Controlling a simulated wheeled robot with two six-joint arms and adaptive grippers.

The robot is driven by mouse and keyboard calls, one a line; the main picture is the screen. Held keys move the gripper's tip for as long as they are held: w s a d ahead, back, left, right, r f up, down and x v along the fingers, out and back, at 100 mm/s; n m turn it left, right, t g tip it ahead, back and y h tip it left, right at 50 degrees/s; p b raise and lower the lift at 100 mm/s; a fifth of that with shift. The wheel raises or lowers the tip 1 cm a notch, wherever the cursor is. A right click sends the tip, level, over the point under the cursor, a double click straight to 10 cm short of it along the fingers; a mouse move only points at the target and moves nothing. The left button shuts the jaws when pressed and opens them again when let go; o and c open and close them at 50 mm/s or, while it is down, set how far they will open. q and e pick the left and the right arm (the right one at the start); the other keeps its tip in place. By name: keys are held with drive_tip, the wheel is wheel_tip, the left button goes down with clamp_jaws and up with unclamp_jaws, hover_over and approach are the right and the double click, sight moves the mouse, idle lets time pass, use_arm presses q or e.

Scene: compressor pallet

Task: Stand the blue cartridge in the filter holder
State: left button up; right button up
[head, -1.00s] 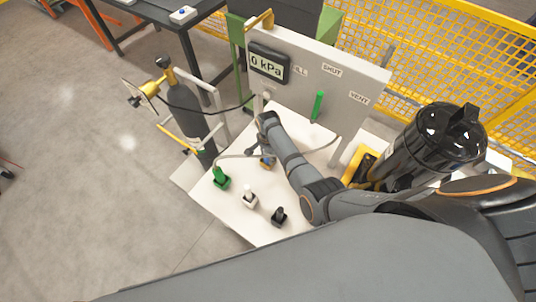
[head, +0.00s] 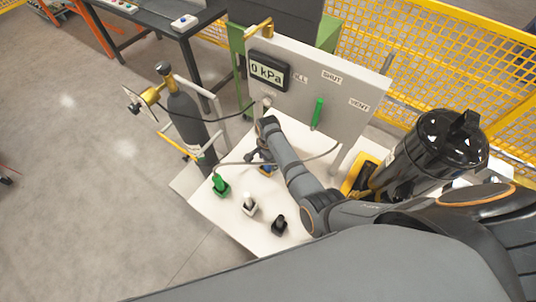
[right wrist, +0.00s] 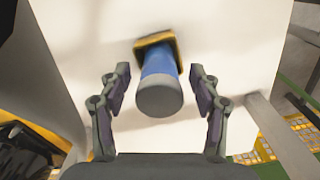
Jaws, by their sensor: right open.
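The blue cartridge (right wrist: 158,68), a blue cylinder with a grey end, is in the right wrist view. Its far end is at a square yellow-and-black base (right wrist: 170,44); I cannot tell how it is seated. The base also shows on the white table in the head view (head: 267,170). My right gripper (right wrist: 159,76) is open, with one finger on each side of the cartridge and visible gaps between. In the head view my right gripper (head: 263,152) is small and partly hidden by its arm. I cannot tell which thing is the filter holder. My left gripper is not in view.
Green (head: 220,185), white (head: 249,205) and black (head: 279,224) pieces stand along the table's near-left side. A panel (head: 345,85) with a 0 kPa gauge and green lever (head: 317,114) stands behind. A hose crosses near my gripper. A black canister (head: 437,145) stands right.

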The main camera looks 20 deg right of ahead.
wheel_tip(320, 180, up, 10)
drive_tip(key=shift+r, duration=0.2)
drive_tip(key=shift+r, duration=0.1)
idle(0.6)
